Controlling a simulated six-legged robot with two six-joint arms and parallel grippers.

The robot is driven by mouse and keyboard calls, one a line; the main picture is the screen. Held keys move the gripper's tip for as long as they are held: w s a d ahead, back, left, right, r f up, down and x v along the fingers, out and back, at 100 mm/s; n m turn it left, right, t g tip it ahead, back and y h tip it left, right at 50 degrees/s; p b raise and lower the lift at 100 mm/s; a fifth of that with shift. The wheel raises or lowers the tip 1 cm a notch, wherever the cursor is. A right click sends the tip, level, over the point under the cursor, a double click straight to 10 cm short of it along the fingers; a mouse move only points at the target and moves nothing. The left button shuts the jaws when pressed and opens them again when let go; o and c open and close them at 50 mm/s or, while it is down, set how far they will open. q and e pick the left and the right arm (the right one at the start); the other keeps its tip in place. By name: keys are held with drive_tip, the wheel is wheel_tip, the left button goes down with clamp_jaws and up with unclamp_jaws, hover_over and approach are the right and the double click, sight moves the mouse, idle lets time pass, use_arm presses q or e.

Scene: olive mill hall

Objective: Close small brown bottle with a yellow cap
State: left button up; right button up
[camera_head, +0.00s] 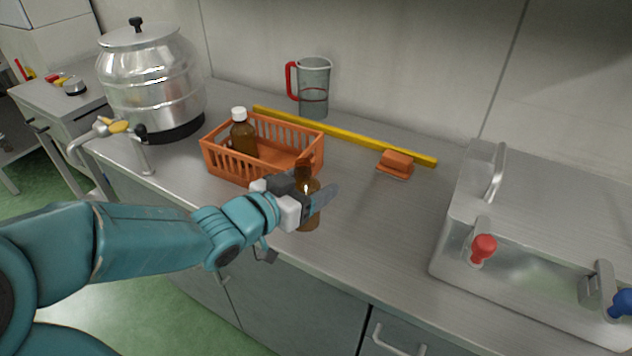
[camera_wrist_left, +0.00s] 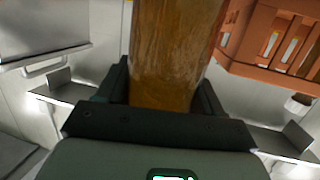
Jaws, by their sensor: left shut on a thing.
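A small brown bottle (camera_head: 308,218) is upright between the fingers of my left gripper (camera_head: 312,200), which is shut on it near the front of the counter. I see no cap on its neck. I cannot tell whether its base touches the counter. In the left wrist view the amber glass (camera_wrist_left: 172,60) fills the space between the jaws (camera_wrist_left: 165,100); its top is out of that frame. A second brown bottle (camera_head: 243,138) with a white cap (camera_head: 239,114) stands in the orange basket. I cannot make out a loose yellow cap. My right gripper is not in view.
The orange basket (camera_head: 225,164) stands just behind my left gripper. A yellow bar (camera_head: 350,137), an orange block (camera_head: 396,162) and a red-handled jug (camera_head: 314,88) lie or stand behind. A steel urn (camera_head: 150,75) is left, a steel basin unit (camera_head: 540,215) right.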

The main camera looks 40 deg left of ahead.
use_arm(q)
drive_tip(key=shift+s, duration=0.3)
idle(0.4)
drive_tip(key=o, duration=0.5)
drive_tip(key=c, duration=0.7)
drive_tip(key=shift+o, duration=0.2)
